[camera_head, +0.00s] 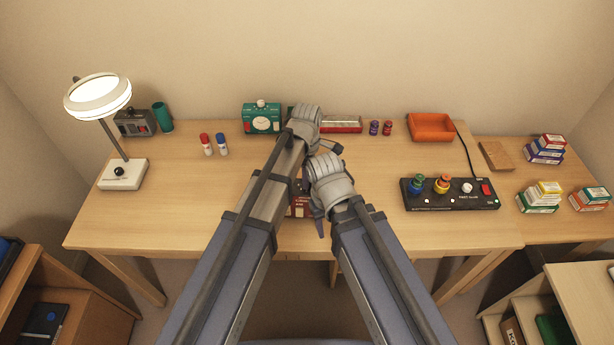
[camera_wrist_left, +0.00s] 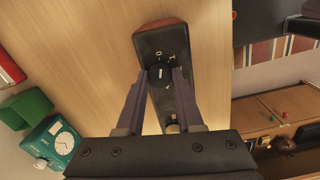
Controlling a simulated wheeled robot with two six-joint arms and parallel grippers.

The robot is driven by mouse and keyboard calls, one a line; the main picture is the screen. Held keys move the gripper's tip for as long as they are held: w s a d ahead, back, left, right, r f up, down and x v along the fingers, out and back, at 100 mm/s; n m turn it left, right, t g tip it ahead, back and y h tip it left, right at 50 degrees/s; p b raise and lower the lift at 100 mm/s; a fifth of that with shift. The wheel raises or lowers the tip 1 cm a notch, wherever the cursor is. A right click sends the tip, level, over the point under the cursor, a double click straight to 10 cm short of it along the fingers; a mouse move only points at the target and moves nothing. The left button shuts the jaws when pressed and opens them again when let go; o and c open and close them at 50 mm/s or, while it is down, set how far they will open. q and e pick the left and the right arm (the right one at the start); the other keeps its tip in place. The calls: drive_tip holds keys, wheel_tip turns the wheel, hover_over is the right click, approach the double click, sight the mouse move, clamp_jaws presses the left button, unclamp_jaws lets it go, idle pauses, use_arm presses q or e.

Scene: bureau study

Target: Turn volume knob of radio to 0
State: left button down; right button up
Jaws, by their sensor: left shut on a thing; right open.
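The radio (camera_wrist_left: 165,42) is a dark panel with a reddish-brown end, lying near the desk's front edge in the left wrist view. In the head view only a small red-brown part (camera_head: 299,207) shows beneath my arms. Its black round volume knob (camera_wrist_left: 160,72) has a white mark, with small white marks around it. My left gripper (camera_wrist_left: 160,76) is shut on the knob, one finger on each side. In the head view my arms hide the knob and the left fingertips. My right gripper (camera_head: 320,226) is open beside the radio, its fingers partly hidden.
A teal clock-like device (camera_head: 262,119) stands at the back. A lamp (camera_head: 122,174) and red and blue bottles (camera_head: 214,146) are to the left. A black control panel (camera_head: 450,194) and an orange tray (camera_head: 432,127) are to the right. The desk's front left is clear.

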use_arm(q)
drive_tip(key=shift+n, duration=0.6)
drive_tip(key=c, duration=0.5)
unclamp_jaws()
drive_tip(key=shift+c, duration=0.2)
drive_tip(key=shift+r, duration=0.15)
wheel_tip(320, 180, up, 8)
drive_tip(key=p, duration=0.8)
drive_tip(key=shift+f, duration=0.2)
